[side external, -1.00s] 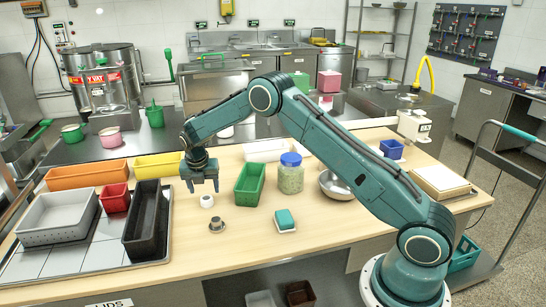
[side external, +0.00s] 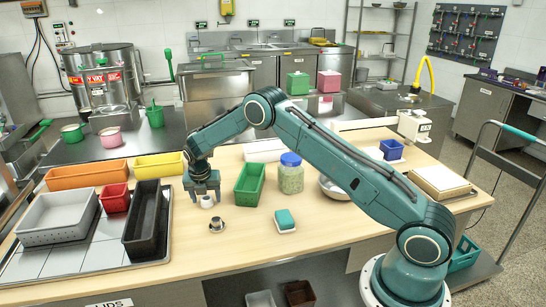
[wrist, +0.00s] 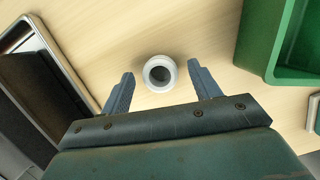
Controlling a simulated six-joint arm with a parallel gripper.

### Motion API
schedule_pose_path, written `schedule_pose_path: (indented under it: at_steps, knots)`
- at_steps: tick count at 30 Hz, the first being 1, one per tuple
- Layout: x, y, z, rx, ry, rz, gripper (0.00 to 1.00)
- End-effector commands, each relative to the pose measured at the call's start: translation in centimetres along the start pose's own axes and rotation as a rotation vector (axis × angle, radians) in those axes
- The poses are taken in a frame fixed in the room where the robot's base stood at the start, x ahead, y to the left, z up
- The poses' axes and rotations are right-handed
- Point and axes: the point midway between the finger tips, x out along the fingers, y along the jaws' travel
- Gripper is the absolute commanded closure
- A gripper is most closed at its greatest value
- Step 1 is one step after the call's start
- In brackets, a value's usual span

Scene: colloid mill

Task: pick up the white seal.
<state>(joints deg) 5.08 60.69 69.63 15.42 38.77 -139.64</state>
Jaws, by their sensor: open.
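The white seal (side external: 206,202) is a small white ring standing on the wooden table. In the wrist view the white seal (wrist: 160,73) shows from above, with a dark round opening. My gripper (side external: 206,197) is low over the table at the seal. In the wrist view my gripper (wrist: 160,80) is open, with one finger on each side of the seal and a gap on both sides. I cannot tell the exact height of the fingertips over the table.
A green bin (side external: 249,185) stands to the right of the seal, and a black bin (side external: 143,219) on a tray to the left. A small metal part (side external: 216,225) lies just in front. A sponge on a white dish (side external: 285,220) and a lidded jar (side external: 290,175) stand farther right.

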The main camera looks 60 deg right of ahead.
Motion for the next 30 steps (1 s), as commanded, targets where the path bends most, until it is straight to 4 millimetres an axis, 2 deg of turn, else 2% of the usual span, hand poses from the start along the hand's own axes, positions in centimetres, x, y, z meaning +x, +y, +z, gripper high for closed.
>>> schedule_pose_path:
  at_steps: [1, 6, 8, 9, 22, 26, 30]
  knots:
    - [0.0, 0.0, 0.0, 0.0, 0.0, 0.0, 0.38]
    - [0.0, 0.0, 0.0, 0.0, 0.0, 0.0, 0.71]
    - [0.0, 0.0, 0.0, 0.0, 0.0, 0.0, 0.83]
    - [0.0, 0.0, 0.0, 0.0, 0.0, 0.0, 0.86]
    - [-0.6, 0.1, 0.2, 0.0, -0.001, 0.001, 0.86]
    - [-1.6, 0.1, 0.5, 0.0, -0.001, 0.001, 0.86]
    - [-3.4, 0.1, 1.0, 0.0, -0.002, 0.003, 0.86]
